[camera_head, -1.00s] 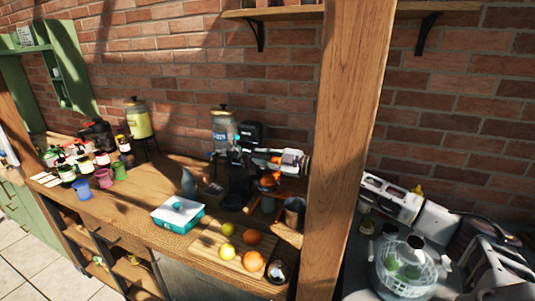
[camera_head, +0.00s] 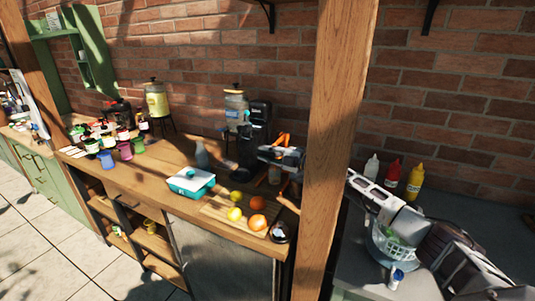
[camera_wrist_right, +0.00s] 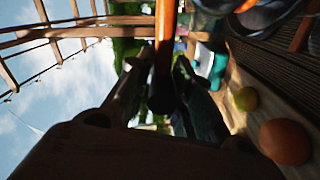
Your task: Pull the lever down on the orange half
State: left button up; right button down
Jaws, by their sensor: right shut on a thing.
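The dark juicer (camera_head: 258,120) stands at the right end of the wooden counter, beside the post. Its orange lever (camera_head: 284,140) shows just above my right gripper (camera_head: 280,157). In the right wrist view the lever (camera_wrist_right: 165,45) is an orange-brown bar running into the space between the dark fingers, and the right gripper (camera_wrist_right: 165,98) is shut on it. A bit of orange (camera_wrist_right: 245,5) shows at the top edge of the right wrist view by a grey metal rim; I cannot tell whether it is the orange half. My left gripper is not in view.
A cutting board (camera_head: 212,212) with oranges (camera_head: 257,222) and lemons (camera_head: 235,214) lies in front of the juicer. A teal box (camera_head: 191,184) is to its left. A thick wooden post (camera_head: 335,130) stands close by my right arm. Sauce bottles (camera_head: 391,177) are to the right.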

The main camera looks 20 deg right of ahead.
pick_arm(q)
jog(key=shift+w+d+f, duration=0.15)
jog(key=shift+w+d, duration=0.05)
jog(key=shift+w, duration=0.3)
pick_arm(e)
jog(key=shift+s+a+f, duration=0.1)
jog(key=shift+a+f, duration=0.05)
jog(key=shift+f, duration=0.45)
jog(key=shift+s+a+f, duration=0.1)
jog(key=shift+f, duration=0.5)
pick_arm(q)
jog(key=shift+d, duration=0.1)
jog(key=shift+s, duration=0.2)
pick_arm(e)
jog(key=c, duration=1.7)
grip_release()
jog(key=shift+o, duration=2.1)
jog(key=shift+d, duration=0.1)
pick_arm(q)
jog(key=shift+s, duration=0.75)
pick_arm(e)
jog(key=shift+r, duration=0.1)
